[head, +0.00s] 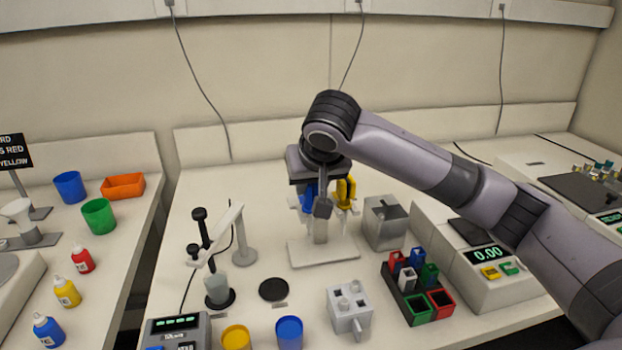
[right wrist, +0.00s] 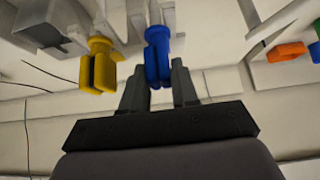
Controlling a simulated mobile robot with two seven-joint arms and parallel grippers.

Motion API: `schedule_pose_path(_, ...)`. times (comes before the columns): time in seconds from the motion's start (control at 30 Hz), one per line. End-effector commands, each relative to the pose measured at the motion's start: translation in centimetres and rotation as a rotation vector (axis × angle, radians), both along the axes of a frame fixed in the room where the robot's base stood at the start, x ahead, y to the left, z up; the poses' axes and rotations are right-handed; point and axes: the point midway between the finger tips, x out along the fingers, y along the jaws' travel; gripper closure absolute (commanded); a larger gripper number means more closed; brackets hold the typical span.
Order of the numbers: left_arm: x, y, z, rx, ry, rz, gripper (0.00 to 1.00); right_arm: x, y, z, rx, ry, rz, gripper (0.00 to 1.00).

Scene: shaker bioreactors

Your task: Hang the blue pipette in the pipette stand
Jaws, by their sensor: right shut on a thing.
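My right gripper (head: 312,192) is above the pipette stand (head: 322,250), with its arm reaching in from the right. It is shut on the blue pipette (head: 308,197), which also shows between its fingers in the right wrist view (right wrist: 158,52). The yellow pipette (head: 346,192) hangs at the stand just right of the blue one; in the right wrist view (right wrist: 98,66) it is left of the fingers. The blue pipette is level with the stand's top, but my gripper hides whether it rests in a holder. My left gripper is not in view.
A grey box (head: 385,222) stands close right of the stand. A coloured tube rack (head: 420,290) and a balance (head: 485,262) are farther right. A white block (head: 350,305) is in front, and a clamp stand (head: 243,255) is to the left.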

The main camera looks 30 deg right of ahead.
Motion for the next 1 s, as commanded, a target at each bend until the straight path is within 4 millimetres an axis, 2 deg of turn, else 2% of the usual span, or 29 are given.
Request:
schedule_pose_path(0.33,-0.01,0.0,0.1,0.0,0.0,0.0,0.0,0.0,0.03,-0.21,0.001,-0.001,0.001,1.0)
schedule_pose_path(0.37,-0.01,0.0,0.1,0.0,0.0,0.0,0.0,0.0,0.03,-0.21,0.001,-0.001,0.001,0.68)
schedule_pose_path(0.43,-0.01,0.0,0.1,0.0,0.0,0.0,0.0,0.0,0.03,-0.21,0.001,-0.001,0.001,0.45)
schedule_pose_path(0.47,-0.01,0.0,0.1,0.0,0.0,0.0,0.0,0.0,0.02,-0.21,0.001,0.0,0.001,0.41)
schedule_pose_path(1.0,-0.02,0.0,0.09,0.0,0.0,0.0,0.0,-0.01,0.0,-0.23,0.0,0.0,0.0,0.41)
